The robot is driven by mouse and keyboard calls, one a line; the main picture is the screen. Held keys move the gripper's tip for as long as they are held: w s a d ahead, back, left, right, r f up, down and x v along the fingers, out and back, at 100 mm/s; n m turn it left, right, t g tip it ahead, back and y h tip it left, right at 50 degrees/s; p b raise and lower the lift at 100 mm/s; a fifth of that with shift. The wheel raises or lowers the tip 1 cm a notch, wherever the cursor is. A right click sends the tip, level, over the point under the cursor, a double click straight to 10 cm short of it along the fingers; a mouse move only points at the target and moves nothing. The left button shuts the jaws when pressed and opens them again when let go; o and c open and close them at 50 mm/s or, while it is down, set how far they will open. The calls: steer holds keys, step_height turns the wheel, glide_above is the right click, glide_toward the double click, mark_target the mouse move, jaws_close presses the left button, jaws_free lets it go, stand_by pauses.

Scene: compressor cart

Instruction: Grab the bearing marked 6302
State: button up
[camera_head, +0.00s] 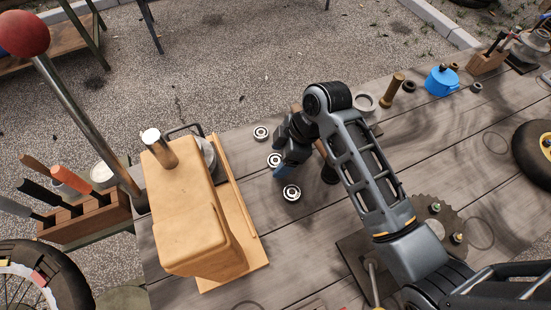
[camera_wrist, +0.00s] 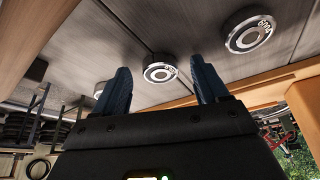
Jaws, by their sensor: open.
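Three round metal bearings lie in a loose row on the grey wooden bench in the head view: a far one (camera_head: 261,132), a middle one (camera_head: 274,159) and a near one (camera_head: 292,192). My gripper (camera_head: 281,171) hangs over the middle one and partly hides it. In the wrist view, my open blue fingers (camera_wrist: 160,66) point at a bearing (camera_wrist: 160,75) seen between their tips, apart from both. A second bearing (camera_wrist: 250,35) lies to the right, outside the fingers. Both carry white markings, too small to read surely as 6302.
A tan block-like case (camera_head: 190,215) on a wooden board stands left of the bearings. A toothed disc (camera_head: 440,220) lies right of my arm. A grey ring (camera_head: 365,102), a wooden peg (camera_head: 393,90) and a blue item (camera_head: 441,81) stand farther back.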

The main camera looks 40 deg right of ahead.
steer(key=shift+c, duration=0.4)
steer(key=c, duration=1.1)
steer(key=shift+r, duration=0.1)
